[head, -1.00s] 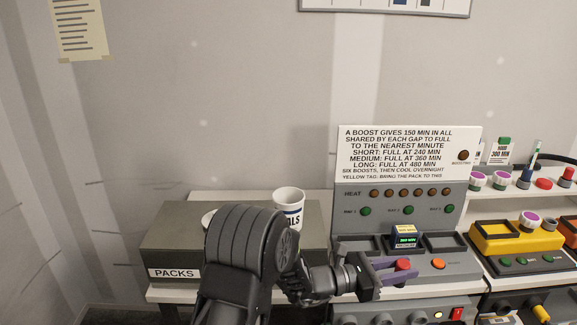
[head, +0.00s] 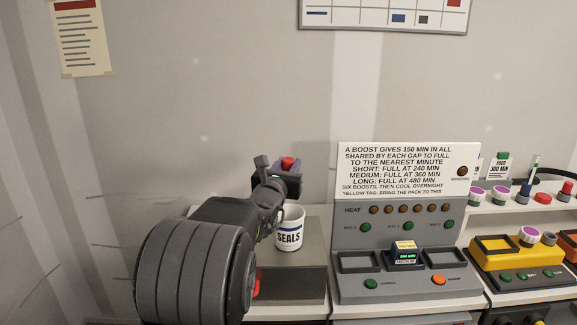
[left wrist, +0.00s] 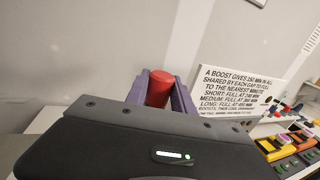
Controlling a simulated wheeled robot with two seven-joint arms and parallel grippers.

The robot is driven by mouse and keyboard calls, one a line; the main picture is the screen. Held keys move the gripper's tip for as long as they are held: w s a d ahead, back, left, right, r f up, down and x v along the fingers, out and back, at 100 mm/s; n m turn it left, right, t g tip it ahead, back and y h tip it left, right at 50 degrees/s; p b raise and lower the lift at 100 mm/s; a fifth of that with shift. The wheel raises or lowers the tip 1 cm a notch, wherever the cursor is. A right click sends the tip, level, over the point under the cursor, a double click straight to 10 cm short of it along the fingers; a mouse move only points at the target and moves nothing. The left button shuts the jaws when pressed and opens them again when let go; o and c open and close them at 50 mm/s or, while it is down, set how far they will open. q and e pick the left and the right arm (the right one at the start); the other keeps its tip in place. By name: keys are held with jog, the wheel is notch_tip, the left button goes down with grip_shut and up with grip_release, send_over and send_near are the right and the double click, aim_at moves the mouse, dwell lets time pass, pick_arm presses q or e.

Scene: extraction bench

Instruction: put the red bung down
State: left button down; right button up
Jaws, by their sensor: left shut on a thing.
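The red bung (head: 288,161) is held up between the purple fingers of my left gripper (head: 292,168), above and behind the white SEALS mug (head: 289,238) as the head view shows it. In the left wrist view the bung (left wrist: 159,88) sits upright between the two fingers (left wrist: 160,95), which are shut on it. Whether the bung is straight over the mug cannot be told. The mug stands on a grey box, and my arm partly hides its left side. My right gripper is not in view.
The grey heat station (head: 405,270) with a sign stands right of the mug, with a pack in its middle bay. A yellow charger (head: 515,248) is farther right. The grey box (head: 308,282) is largely hidden by my arm; a red thing (head: 257,287) shows beside it.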

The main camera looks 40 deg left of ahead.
pick_arm(q)
jog(key=shift+f, duration=0.15)
jog(key=shift+f+b, duration=0.6)
jog(key=shift+f, duration=0.3)
notch_tip(320, 180, down, 9)
jog(key=b, duration=0.7)
jog(key=shift+b, duration=0.35)
jog(key=c, duration=1)
grip_release()
notch_tip(320, 180, up, 7)
jog(key=p, duration=0.6)
jog(key=shift+r+p, duration=0.15)
jog(key=shift+p, duration=0.15)
